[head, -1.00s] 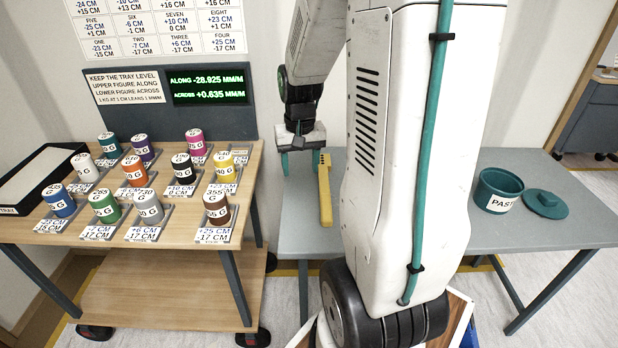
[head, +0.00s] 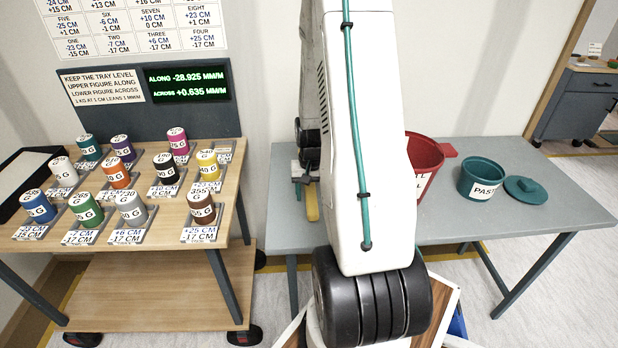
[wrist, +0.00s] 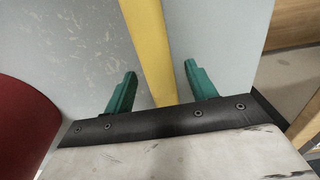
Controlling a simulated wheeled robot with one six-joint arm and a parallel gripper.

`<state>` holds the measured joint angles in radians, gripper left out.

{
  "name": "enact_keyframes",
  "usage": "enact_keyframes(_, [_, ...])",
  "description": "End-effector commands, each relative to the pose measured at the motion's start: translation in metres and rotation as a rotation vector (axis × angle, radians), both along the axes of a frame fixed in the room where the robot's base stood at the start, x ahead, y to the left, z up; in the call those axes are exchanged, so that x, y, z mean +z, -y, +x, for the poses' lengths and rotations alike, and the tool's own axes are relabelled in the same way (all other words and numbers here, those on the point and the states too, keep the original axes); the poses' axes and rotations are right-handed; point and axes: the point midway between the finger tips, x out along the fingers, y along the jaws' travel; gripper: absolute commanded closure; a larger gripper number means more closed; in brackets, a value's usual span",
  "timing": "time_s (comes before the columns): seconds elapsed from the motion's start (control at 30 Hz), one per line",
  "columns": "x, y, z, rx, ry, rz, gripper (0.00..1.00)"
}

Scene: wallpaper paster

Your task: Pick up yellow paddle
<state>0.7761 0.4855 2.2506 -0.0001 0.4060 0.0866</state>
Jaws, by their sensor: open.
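The yellow paddle (head: 311,203) lies on the grey table (head: 500,215), mostly hidden behind my arm in the head view. In the wrist view the yellow paddle (wrist: 148,45) runs as a long strip from the top edge down between the two teal fingers. My gripper (wrist: 161,85) is open, with one finger on each side of the paddle and a gap on both sides. I cannot tell how far the fingertips are above the table.
A red bucket (head: 424,165) stands right of my arm, and its side fills the left of the wrist view. A teal paste pot (head: 482,178) and its lid (head: 526,188) sit further right. A wooden trolley (head: 150,225) with several labelled weights stands at left.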

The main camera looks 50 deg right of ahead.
Motion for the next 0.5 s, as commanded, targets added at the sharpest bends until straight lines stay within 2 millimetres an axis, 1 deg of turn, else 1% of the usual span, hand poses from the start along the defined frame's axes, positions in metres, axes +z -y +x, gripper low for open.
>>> enact_keyframes(0.1, [-0.0048,0.0001,0.0001,0.000,0.000,0.000,0.44])
enact_keyframes(0.27, [-0.0045,0.0001,0.0001,0.000,0.001,-0.001,0.44])
enact_keyframes(0.37, [-0.0044,0.0001,0.0001,0.000,0.001,-0.001,0.69])
enact_keyframes(0.4, [-0.0043,0.0001,0.0001,0.000,0.001,-0.001,0.80])
enact_keyframes(0.43, [-0.0043,0.0001,0.0001,0.000,0.001,-0.001,0.88])
enact_keyframes(0.47, [-0.0043,0.0002,0.0001,0.000,0.001,-0.001,0.92])
enact_keyframes(0.5, [-0.0043,0.0002,0.0001,0.000,0.001,-0.001,0.92])
